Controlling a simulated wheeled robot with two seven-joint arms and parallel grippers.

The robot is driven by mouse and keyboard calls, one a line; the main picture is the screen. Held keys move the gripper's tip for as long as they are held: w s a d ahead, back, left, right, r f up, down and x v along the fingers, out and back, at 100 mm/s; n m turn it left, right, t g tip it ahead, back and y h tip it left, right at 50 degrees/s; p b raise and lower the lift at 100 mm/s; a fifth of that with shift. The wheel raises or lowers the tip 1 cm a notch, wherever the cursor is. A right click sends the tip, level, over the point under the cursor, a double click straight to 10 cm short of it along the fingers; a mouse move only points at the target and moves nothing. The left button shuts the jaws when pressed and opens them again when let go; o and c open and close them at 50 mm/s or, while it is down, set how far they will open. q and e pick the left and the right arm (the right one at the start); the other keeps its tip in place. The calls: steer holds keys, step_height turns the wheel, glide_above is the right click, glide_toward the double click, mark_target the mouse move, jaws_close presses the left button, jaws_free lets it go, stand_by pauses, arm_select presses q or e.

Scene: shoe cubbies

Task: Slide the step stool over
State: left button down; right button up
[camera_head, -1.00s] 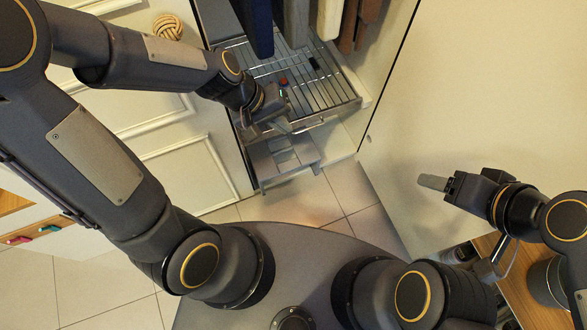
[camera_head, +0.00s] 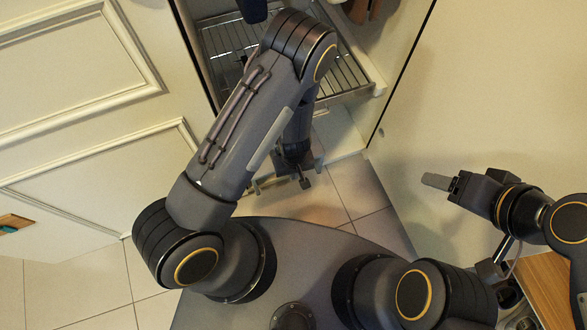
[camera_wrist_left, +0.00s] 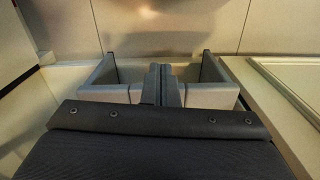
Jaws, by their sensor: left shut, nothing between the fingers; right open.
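The grey step stool (camera_head: 262,185) is low at the cabinet opening, mostly hidden by my left arm in the head view. My left gripper (camera_head: 303,180) points down at the stool, shut and empty. Its closed fingertips (camera_wrist_left: 160,75) lie between the side panels in the wrist view; I cannot tell whether they touch the stool. My right gripper (camera_head: 437,181) is open and empty, off to the right, away from the stool.
A wire pull-out rack (camera_head: 348,78) extends from the cabinet above the stool, with dark hanging items behind it. A panelled white door (camera_head: 70,120) is at the left and a plain pale panel (camera_head: 490,90) at the right. Tiled floor (camera_head: 355,187) is clear in front.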

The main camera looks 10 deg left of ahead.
arm_select(q)
steer(key=w+a+f+b, duration=0.1)
steer(key=w+f+b, duration=0.1)
steer(key=f, duration=0.3)
steer(key=shift+w+a+f, duration=0.2)
steer(key=shift+w+a, duration=0.2)
steer(key=shift+w, duration=0.35)
steer(key=shift+w+a, duration=0.5)
steer(key=shift+w, duration=0.4)
steer(key=shift+w+a, duration=0.45)
steer(key=shift+w, duration=0.4)
